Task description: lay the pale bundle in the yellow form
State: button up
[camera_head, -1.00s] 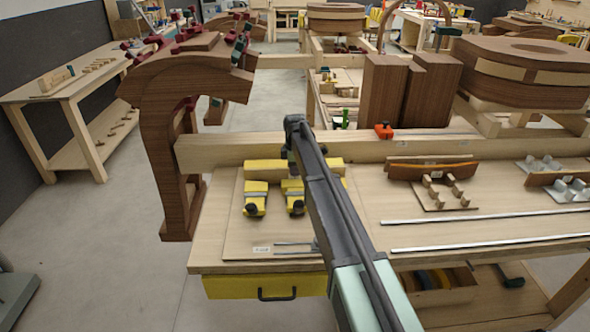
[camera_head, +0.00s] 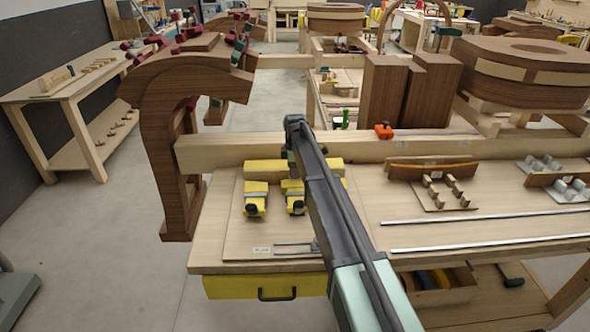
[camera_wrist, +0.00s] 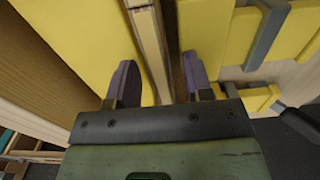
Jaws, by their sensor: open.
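The yellow form (camera_head: 265,168) lies on the near bench in the head view, with a long yellow part at the back and yellow blocks in front of it. In the wrist view its yellow faces (camera_wrist: 80,35) lie on both sides of a narrow gap. The pale bundle (camera_wrist: 149,40) shows there edge-on as a layered strip between the yellow parts, with a darker gap on its right. My gripper (camera_wrist: 160,82) is open, with one purple-padded finger on each side of the strip. Whether the bundle is fully seated cannot be told. In the head view my arm hides the bundle.
A tall dark wooden chair form (camera_head: 165,120) stands at the bench's left end. A thick pale beam (camera_head: 240,150) runs behind the yellow form. Metal rods (camera_head: 480,215) and a brown curved piece (camera_head: 430,170) lie to the right.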

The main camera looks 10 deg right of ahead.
notch_tip(320, 180, up, 10)
jog(key=r+p, duration=0.1)
jog(key=p, duration=0.9)
jog(key=s+m, duration=1.6)
jog(key=s, duration=2.2)
notch_tip(320, 180, down, 10)
jog(key=s+b, duration=0.2)
jog(key=b, duration=0.8)
jog(key=shift+s, duration=0.15)
